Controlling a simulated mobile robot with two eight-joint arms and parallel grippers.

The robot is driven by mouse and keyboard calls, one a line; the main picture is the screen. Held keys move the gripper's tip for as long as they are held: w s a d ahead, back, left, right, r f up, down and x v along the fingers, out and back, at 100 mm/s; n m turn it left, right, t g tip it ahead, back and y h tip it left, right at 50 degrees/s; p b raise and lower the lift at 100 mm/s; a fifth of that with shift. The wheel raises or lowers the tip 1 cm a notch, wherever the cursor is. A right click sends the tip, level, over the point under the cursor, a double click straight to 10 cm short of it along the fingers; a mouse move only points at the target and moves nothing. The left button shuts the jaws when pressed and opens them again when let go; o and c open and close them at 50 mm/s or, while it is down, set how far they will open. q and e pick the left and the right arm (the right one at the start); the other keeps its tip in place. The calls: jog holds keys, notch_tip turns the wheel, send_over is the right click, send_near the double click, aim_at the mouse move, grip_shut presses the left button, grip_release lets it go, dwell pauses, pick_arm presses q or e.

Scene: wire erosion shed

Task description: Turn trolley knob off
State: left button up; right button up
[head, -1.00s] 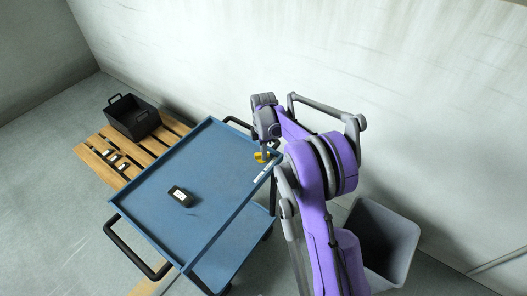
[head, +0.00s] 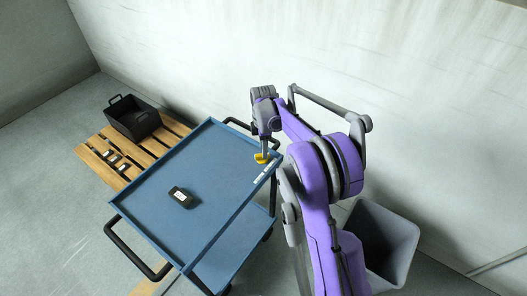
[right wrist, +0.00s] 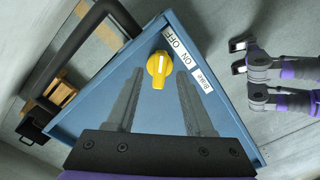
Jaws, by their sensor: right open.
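In the head view the knob (head: 262,158) is at the far right corner of the blue trolley (head: 215,150). My right gripper (head: 264,150) is open just above it, fingers pointing down. In the right wrist view its two dark fingers lie either side of the knob, apart from it. My left gripper (right wrist: 238,56) appears at the right there, fingers apart.
A small dark device (head: 181,197) lies on the trolley top. A black crate (head: 133,120) stands on a slatted wooden pallet (head: 108,168) at the left. A grey bin (head: 400,232) stands at the right. The wall is behind the trolley.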

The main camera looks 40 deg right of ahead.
notch_tip(320, 180, up, 8)
jog(key=shift+p, duration=0.4)
jog(key=shift+f, duration=0.1)
jog(key=s+a+r+m+t+p, duration=0.1)
jog(key=s+a+r+m+p, duration=0.15)
jog(key=s+a+r, duration=0.35)
jog(key=s+a+r+m+t+p, duration=0.1)
jog(key=s+a+r+m+p, duration=0.2)
jog(key=a, duration=0.5)
jog(key=s+a+m+t+p, duration=0.1)
jog(key=s+a+m, duration=0.2)
jog(key=s, duration=0.4)
jog(key=s+a+f+m+t+p, duration=0.1)
jog(key=s+a+m+t, duration=0.1)
jog(key=s+a+m, duration=0.2)
jog(key=s+a, duration=0.2)
jog(key=s, duration=0.1)
jog(key=shift+s+a+f+p, duration=0.2)
jog(key=shift+s+a+p, duration=0.05)
jog(key=shift+s+p, duration=0.1)
